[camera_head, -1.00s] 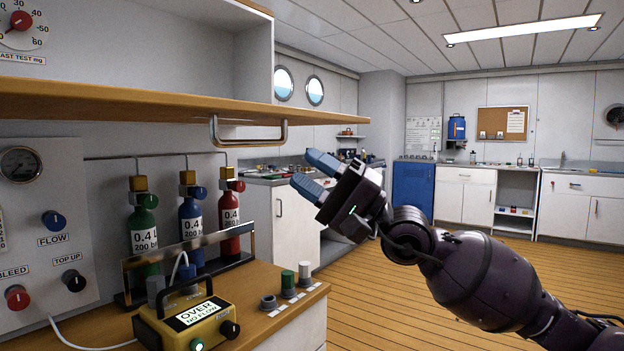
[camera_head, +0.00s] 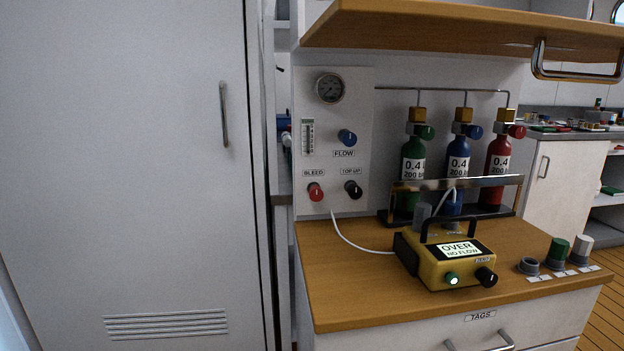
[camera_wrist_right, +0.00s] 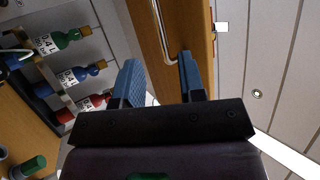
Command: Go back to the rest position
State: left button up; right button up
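My right gripper (camera_wrist_right: 157,84) shows in the right wrist view with its two blue-padded fingers apart and nothing between them. Beyond its fingers are the wooden shelf edge and its metal rail, which look apart from the fingers. Neither of my grippers shows in the head view. The fill panel (camera_head: 330,130) in the head view carries a gauge, a blue FLOW knob (camera_head: 347,137), a red BLEED knob (camera_head: 315,191) and a black TOP-UP knob (camera_head: 353,188). A yellow analyser box (camera_head: 450,272) on the bench reads OVER, NO FLOW.
Green (camera_head: 411,165), blue (camera_head: 458,163) and red (camera_head: 497,158) cylinders stand in a rack behind the box. A wooden shelf (camera_head: 440,28) overhangs the bench (camera_head: 350,285). A tall white cabinet (camera_head: 130,180) fills the left. Open floor shows at the lower right.

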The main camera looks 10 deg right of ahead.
jog(key=s+d+f+m+h+p, duration=0.25)
jog(key=d+f+m+h, duration=0.2)
jog(key=m, duration=0.55)
jog(key=s+d+f+m+h+p, duration=0.2)
jog(key=d+f+m+h+p, duration=0.15)
jog(key=m+h, duration=0.45)
jog(key=s+f+m+g+h+p, duration=0.1)
jog(key=s+f+m+g+p, duration=0.25)
jog(key=f+m, duration=0.55)
jog(key=s+f+m+g+h+p, duration=0.1)
jog(key=s+f+m+g+p, duration=0.25)
jog(key=m, duration=0.85)
pick_arm(q)
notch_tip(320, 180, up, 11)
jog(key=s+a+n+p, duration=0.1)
jog(key=p, duration=0.5)
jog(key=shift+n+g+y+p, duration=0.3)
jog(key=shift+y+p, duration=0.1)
pick_arm(e)
jog(key=s+a+f+m+g+y, duration=0.2)
jog(key=s+a+f+m, duration=0.4)
jog(key=a+f+m, duration=0.3)
jog(key=s+a+f+m+g+y, duration=0.2)
jog(key=s+a+f+m, duration=0.5)
jog(key=a, duration=0.9)
notch_tip(320, 180, down, 2)
jog(key=m+y, duration=0.1)
jog(key=m, duration=0.3)
jog(key=shift+a+f+g, duration=0.2)
jog(key=shift+a+g, duration=0.1)
